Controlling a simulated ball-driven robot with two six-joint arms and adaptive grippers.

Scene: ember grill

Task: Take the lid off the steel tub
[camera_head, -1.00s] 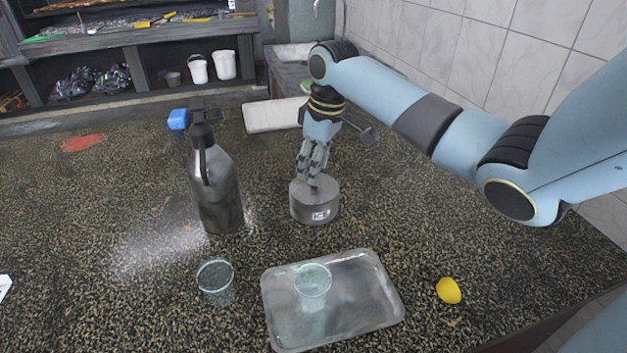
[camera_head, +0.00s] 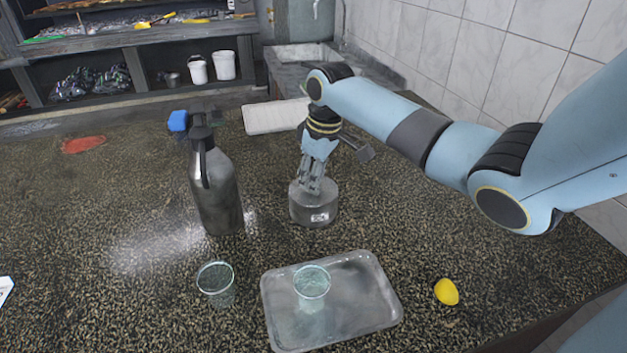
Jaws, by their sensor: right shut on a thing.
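The steel tub (camera_head: 314,212) is a short grey cylinder with a small white label, standing upright on the speckled counter. Its lid (camera_head: 328,188) is on top. My right gripper (camera_head: 314,190) points down over the tub from above and is shut at the middle of the lid, on its knob. The fingers mostly hide the knob. My left gripper is not in view.
A clear glass (camera_head: 217,286) and a metal tray (camera_head: 372,290) holding another glass (camera_head: 311,284) are in front. A yellow lemon piece (camera_head: 446,292) lies right. A white slab (camera_head: 272,117) lies behind.

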